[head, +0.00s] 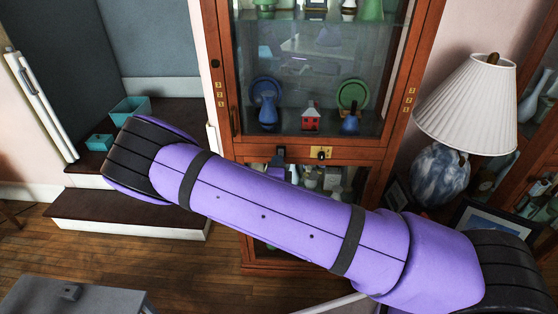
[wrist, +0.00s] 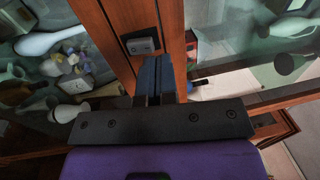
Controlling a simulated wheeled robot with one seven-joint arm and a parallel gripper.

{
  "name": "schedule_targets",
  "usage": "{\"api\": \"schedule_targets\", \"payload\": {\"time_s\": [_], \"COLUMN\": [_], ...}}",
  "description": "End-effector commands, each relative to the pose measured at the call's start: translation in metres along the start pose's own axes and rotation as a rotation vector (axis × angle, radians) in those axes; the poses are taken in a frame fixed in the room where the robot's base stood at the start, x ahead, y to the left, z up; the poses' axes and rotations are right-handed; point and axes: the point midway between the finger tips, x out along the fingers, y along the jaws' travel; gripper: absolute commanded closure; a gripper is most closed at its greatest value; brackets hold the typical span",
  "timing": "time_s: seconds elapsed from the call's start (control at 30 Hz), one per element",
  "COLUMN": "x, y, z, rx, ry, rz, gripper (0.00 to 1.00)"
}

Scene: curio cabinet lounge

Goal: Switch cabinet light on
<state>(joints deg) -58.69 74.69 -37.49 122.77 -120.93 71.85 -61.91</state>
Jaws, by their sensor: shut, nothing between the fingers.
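The tall wooden cabinet (head: 228,147) with glass panels stands at the centre of the head view, behind my purple arm. It has a brass lock plate (head: 320,153) on its middle rail. In the wrist view my gripper (wrist: 153,62) is shut and empty, with its dark fingers pointing at a wooden post (wrist: 112,40). A small grey plate (wrist: 142,46), which looks like a switch, is on this post just beyond the fingertips. I cannot tell whether the fingers touch it or how its rocker is set.
A lamp with a white shade (head: 483,105) and blue-white base stands at the right, beside picture frames. Glass with vases (wrist: 50,40) flanks the post. Dark steps (head: 130,215) with teal boxes are at the left. A grey table (head: 75,295) is at the lower left.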

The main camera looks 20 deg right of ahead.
Motion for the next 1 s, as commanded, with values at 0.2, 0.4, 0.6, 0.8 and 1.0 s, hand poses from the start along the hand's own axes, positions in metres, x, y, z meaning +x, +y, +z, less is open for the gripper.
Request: {"api": "schedule_targets", "payload": {"time_s": [0.2, 0.4, 0.6, 0.8, 1.0], "x": [-0.048, -0.08, -0.094, -0.096, -0.096], "y": [-0.01, -0.017, -0.02, -0.021, -0.02], "z": [0.0, 0.0, -0.001, -0.001, -0.002], "rx": [-0.001, 0.0, 0.0, 0.0, 0.0], "ry": [-0.003, -0.002, -0.002, -0.001, -0.001], "rz": [0.001, 0.001, 0.0, -0.001, -0.001], "gripper": [1.0, 1.0, 1.0, 1.0, 1.0]}}
